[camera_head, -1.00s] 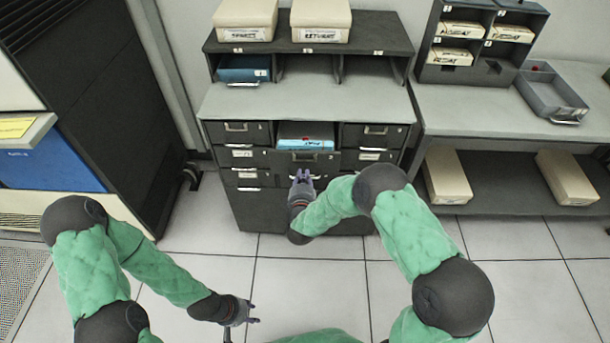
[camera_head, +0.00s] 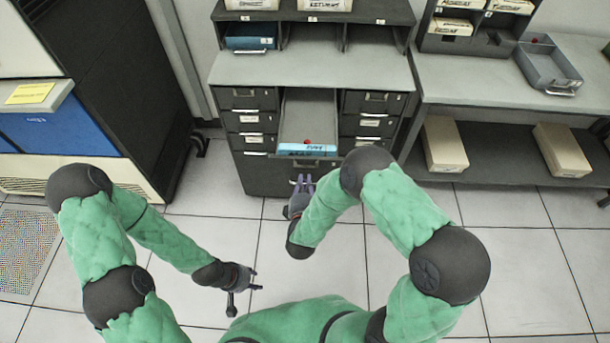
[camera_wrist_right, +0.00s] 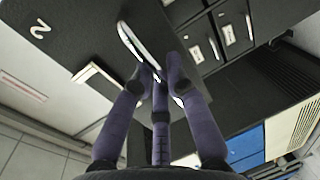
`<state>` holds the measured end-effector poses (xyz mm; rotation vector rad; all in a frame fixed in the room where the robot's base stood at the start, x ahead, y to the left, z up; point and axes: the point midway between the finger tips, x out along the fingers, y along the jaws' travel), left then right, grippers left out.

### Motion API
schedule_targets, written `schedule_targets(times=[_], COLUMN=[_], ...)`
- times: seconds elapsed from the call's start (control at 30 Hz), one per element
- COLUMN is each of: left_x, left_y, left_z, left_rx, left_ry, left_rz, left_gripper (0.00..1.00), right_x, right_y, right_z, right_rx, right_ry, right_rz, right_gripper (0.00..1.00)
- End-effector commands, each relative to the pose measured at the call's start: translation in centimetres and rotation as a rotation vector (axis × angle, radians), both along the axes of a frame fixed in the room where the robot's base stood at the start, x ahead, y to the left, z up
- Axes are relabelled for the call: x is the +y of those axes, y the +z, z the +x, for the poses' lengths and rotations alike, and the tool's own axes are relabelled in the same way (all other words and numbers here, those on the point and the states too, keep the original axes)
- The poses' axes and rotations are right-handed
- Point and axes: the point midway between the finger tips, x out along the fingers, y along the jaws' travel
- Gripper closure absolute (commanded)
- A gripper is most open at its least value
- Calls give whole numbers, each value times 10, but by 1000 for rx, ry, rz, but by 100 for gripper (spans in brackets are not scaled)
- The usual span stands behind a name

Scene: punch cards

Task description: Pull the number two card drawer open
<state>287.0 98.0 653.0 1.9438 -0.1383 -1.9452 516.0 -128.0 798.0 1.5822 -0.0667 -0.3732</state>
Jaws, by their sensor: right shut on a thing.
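The number two card drawer (camera_head: 308,112) is the middle top drawer of the dark cabinet (camera_head: 262,172). It stands pulled well out, with a blue-and-white labelled card deck and a small red spot near its front. Its dark front, marked 2, shows in the right wrist view (camera_wrist_right: 60,45). My right gripper (camera_head: 303,181) is at the drawer front. In the right wrist view its purple fingers (camera_wrist_right: 152,75) are shut on the metal handle (camera_wrist_right: 130,41). My left gripper (camera_head: 256,279) is open and empty over the floor, away from the cabinet.
Closed drawers flank the open one on the left (camera_head: 248,99) and right (camera_head: 375,102). A side table (camera_head: 470,85) at right holds a grey tray (camera_head: 549,68), with pale boxes below. The tiled floor before the cabinet is clear.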

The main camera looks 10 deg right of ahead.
Motion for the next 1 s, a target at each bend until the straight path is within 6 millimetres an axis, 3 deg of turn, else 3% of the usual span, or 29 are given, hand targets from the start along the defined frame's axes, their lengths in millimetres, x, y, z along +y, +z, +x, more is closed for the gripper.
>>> schedule_targets(times=[0.33, 0.37, 0.4, 0.43, 0.47, 0.83, 1.0], left_x=[0, 0, 0, 0, 0, 0, 0], left_y=[0, 0, 0, 0, 0, 0, 0], left_z=[0, 0, 0, 0, 0, 0, 0], left_rx=[1, 1, 1, 1, 1, 0, 0], left_ry=[0, 0, 0, 0, 0, 0, 0], left_rz=[0, 0, 0, 0, 0, 0, 0], left_gripper=[60, 60, 60, 60, 60, 60, 60], right_x=[1, 1, 1, 1, 1, 2, 7], right_y=[-3, -3, -3, -3, -3, 0, 3], right_z=[-3, -3, -3, -3, -3, -4, -22], right_rx=[6, 6, 7, 7, 6, 2, 3], right_ry=[1, 1, 2, 1, 1, 1, 5], right_rz=[0, 0, -1, 0, 0, 0, -1], right_gripper=[100, 82, 70, 62, 60, 60, 60])
